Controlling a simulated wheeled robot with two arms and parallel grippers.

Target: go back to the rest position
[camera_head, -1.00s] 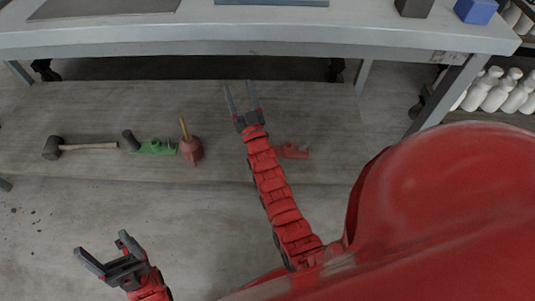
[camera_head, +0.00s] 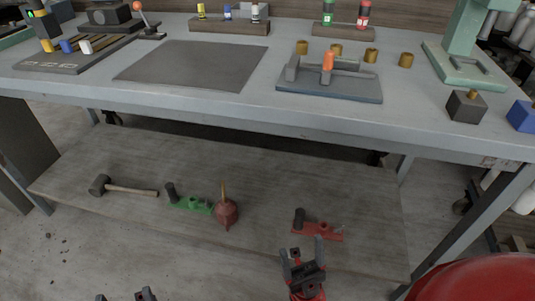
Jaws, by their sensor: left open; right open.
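My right gripper (camera_head: 303,253) is at the lower middle of the head view. Its dark fingers are open and point up the picture, with nothing between them. It appears just below the red hand plane in the picture; the gap between them cannot be told. My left gripper (camera_head: 126,296) shows only as dark fingertips at the bottom edge, spread apart. The rest of it is cut off by the frame.
A workbench (camera_head: 200,98) spans the view. Its lower shelf (camera_head: 290,185) holds a mallet (camera_head: 128,189), a green plane (camera_head: 193,205), a reddish plunger-like tool (camera_head: 227,211) and the red hand plane (camera_head: 322,231). A dark cube (camera_head: 466,107) and blue block (camera_head: 523,116) stand on top. Floor at lower left is mostly clear.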

